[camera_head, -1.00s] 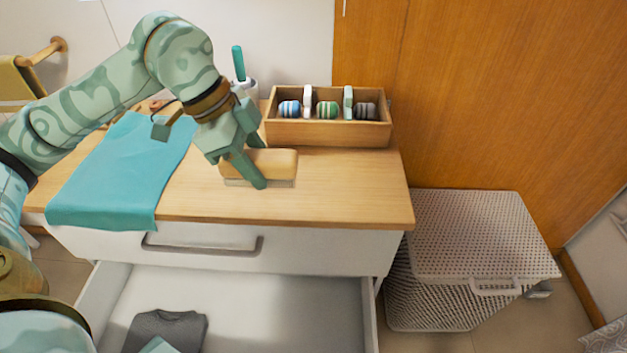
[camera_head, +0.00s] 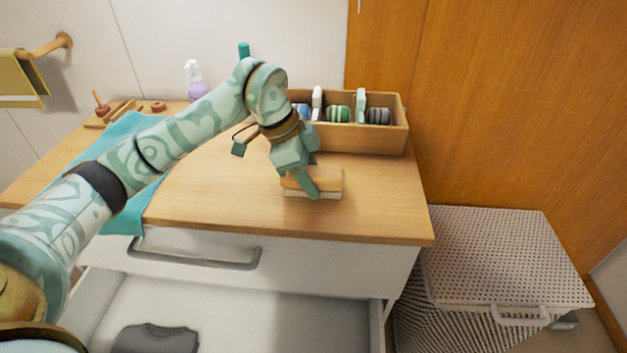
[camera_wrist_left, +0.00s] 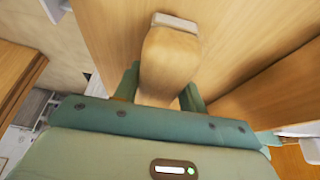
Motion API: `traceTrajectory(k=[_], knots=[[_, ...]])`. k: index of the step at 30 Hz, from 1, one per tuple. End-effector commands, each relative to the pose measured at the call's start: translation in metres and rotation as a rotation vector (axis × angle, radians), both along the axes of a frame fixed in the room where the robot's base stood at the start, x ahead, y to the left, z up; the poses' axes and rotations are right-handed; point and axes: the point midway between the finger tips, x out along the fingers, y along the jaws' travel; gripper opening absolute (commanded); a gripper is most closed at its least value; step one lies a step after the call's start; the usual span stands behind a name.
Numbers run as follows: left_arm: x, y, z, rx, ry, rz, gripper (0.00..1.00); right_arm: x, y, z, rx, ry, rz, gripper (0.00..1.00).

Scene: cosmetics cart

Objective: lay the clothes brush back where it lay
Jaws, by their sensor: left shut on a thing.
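The clothes brush (camera_head: 328,181) has a wooden body and pale bristles underneath. It is at the right part of the wooden dresser top (camera_head: 215,205), in front of the wooden box. My left gripper (camera_head: 311,186) is shut on the brush from above. In the left wrist view the brush (camera_wrist_left: 170,55) sits between the two fingers (camera_wrist_left: 160,88). Its bristles face the top, and I cannot tell whether they touch it. My right gripper is not in view.
The wooden box (camera_head: 365,138) holds several rolled items between dividers. A teal cloth (camera_head: 125,128) lies at the left. A purple spray bottle (camera_head: 195,85) stands behind. Below, an open drawer (camera_head: 250,315) holds a folded grey shirt (camera_head: 155,339). A lidded basket (camera_head: 510,260) stands right.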

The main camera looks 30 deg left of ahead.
Motion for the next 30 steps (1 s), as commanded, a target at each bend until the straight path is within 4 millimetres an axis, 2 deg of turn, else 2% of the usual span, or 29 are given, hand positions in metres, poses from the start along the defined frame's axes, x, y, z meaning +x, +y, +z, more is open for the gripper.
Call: traceTrajectory(k=[1,11,12,13,14,23,26,30], knots=[[0.001,0.000,-0.004,-0.001,-0.001,0.000,0.20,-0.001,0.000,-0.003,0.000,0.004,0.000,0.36],[0.000,0.000,-0.004,0.000,-0.002,0.002,0.19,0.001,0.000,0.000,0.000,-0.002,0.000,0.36],[0.000,0.000,-0.004,-0.001,-0.001,0.001,0.52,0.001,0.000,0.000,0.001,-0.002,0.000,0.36],[0.000,0.000,-0.004,-0.001,-0.001,0.001,0.60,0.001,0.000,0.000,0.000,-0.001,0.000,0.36],[0.000,0.000,-0.004,-0.001,-0.001,0.001,0.62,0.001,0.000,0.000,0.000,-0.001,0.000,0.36],[0.000,0.000,-0.002,-0.001,-0.003,0.001,0.62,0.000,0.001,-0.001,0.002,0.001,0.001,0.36],[-0.002,0.004,0.012,0.001,-0.006,0.002,0.62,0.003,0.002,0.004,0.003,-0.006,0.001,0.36],[-0.007,0.016,0.043,0.001,-0.009,0.004,0.62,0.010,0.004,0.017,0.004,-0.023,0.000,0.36]])
